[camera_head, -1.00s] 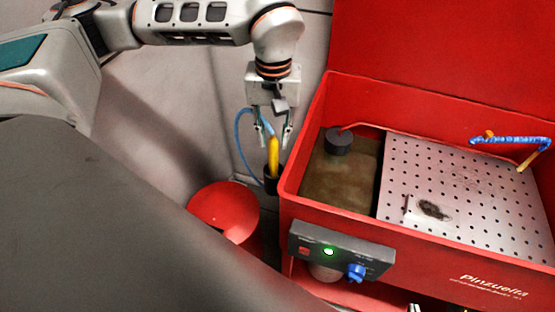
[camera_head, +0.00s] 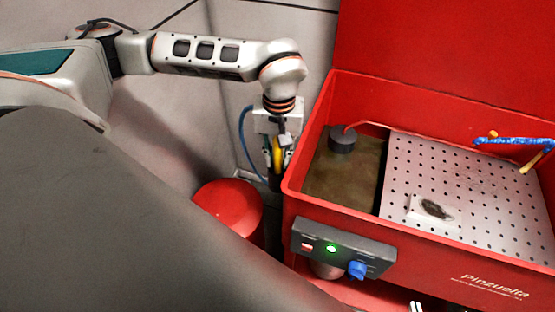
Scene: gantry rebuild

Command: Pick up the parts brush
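The parts brush (camera_head: 277,152) has a yellow handle and stands upright at the left outer side of the red parts washer. My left gripper (camera_head: 278,163) points down over it, its fingers around the yellow handle. I cannot tell whether the fingers are pressed onto the handle or just beside it. The brush's lower end is hidden, as is the dark holder below. A blue hose (camera_head: 243,140) loops down on the left of the gripper. My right gripper is not in view.
The red parts washer (camera_head: 330,208) stands at the right, with murky liquid, a black round fitting (camera_head: 342,140) and a perforated metal shelf (camera_head: 455,185). A control box (camera_head: 345,249) with a green light is on its front. A red bin (camera_head: 228,206) stands close below the gripper.

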